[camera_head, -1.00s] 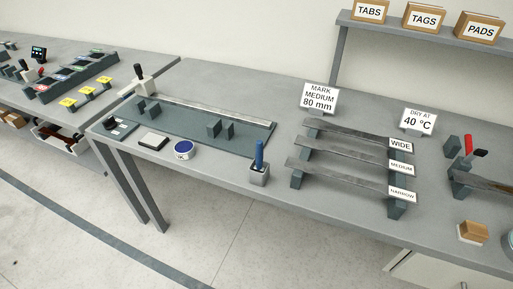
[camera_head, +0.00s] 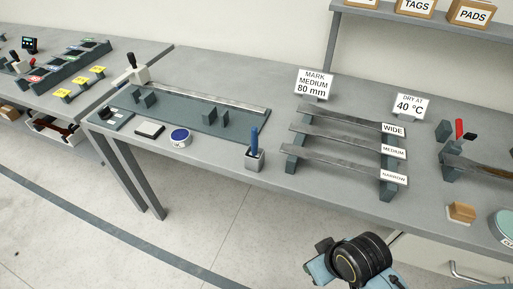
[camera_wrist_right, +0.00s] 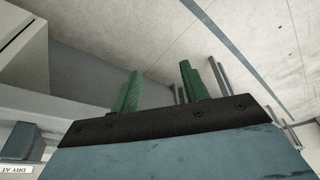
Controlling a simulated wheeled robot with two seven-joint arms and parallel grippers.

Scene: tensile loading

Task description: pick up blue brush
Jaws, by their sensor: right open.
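The blue brush (camera_head: 253,139) stands upright in a small grey holder (camera_head: 255,160) near the front edge of the bench, left of the specimen rack. My right arm (camera_head: 352,262) shows at the bottom of the head view, in front of the bench and apart from the brush. In the right wrist view my right gripper (camera_wrist_right: 160,88) is open, with two green fingers apart and nothing between them. The brush does not show in that view. My left gripper is not in view.
A round blue-lidded tin (camera_head: 180,137) and a white pad (camera_head: 149,129) lie left of the holder. The rack with metal strips (camera_head: 345,134) is to its right. A wooden block (camera_head: 462,212) sits farther right.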

